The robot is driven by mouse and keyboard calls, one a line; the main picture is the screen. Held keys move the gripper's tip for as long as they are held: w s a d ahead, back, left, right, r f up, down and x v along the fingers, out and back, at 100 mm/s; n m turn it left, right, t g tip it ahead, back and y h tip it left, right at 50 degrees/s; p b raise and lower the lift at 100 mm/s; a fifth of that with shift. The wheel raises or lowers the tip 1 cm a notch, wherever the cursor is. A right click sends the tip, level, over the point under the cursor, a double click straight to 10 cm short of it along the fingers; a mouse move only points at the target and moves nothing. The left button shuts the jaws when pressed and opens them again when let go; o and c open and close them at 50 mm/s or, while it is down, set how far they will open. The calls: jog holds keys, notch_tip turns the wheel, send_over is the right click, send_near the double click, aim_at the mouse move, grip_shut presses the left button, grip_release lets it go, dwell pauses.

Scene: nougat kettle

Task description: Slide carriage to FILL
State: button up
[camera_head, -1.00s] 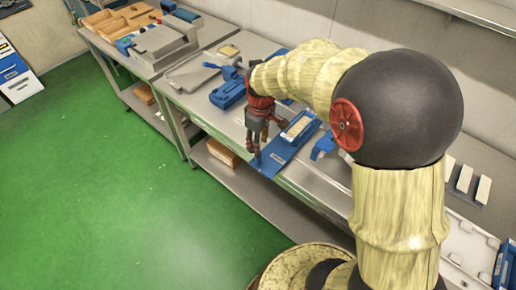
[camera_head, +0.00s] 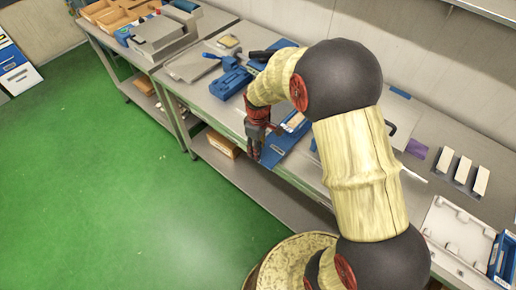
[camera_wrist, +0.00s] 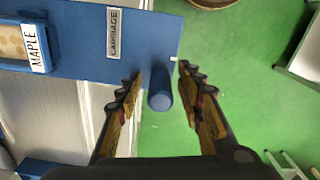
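The carriage is a flat blue plate (camera_head: 276,151) on the bench in the head view. The wrist view shows it from above (camera_wrist: 85,50), with a "CARRIAGE" label. A blue round post (camera_wrist: 160,90) stands at its edge. My gripper (camera_wrist: 161,72) is open, with one finger on either side of the post and visible gaps between. In the head view my gripper (camera_head: 254,150) is at the carriage's front end and hides the post. A blue-framed tray (camera_wrist: 22,46) labelled "MAPLE" sits on the carriage. I see no FILL mark.
The grey bench (camera_head: 215,108) runs diagonally, with green floor (camera_head: 100,200) in front. A blue device (camera_head: 231,82) stands left of my gripper. White bars (camera_head: 462,168) and a white tray (camera_head: 455,240) lie to the right. My arm covers part of the bench.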

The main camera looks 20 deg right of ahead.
jog(key=c, duration=0.3)
grip_shut()
dwell(0.7)
